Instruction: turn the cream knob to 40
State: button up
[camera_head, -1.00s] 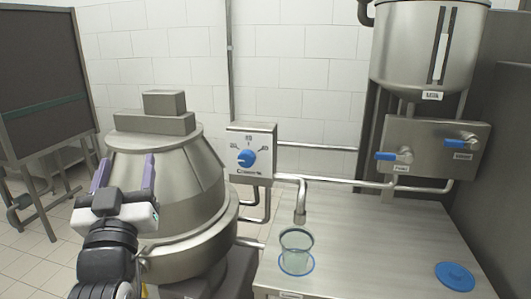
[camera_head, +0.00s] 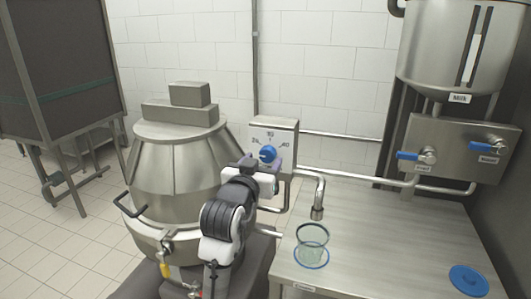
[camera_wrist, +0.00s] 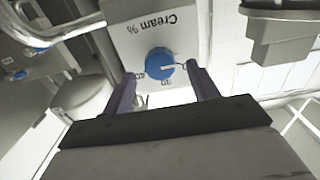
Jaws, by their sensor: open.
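The cream knob is a round blue dial (camera_head: 268,153) on a pale panel box (camera_head: 287,128) with marks 20, 30 and 40. It also shows in the wrist view as a blue knob (camera_wrist: 159,63), upside down under the words "Cream %". Its white pointer line points right there, towards the 20 side; the finger partly hides that mark. The 40 mark is at the knob's lower left in that view. My gripper (camera_wrist: 160,75) is open, with one purple finger on each side of the knob. Whether the fingers touch it cannot be told.
A large steel separator (camera_head: 180,180) stands left of the panel. A spout (camera_head: 318,205) hangs above a clear cup (camera_head: 312,243) on the steel table (camera_head: 390,245). A milk tank (camera_head: 455,60), blue valve handles (camera_head: 409,156) and a blue disc (camera_head: 468,280) are at the right.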

aim_at(267, 154)
jog(key=shift+x, duration=1.45)
jog(key=shift+c, duration=0.3)
jog(key=c, duration=0.9)
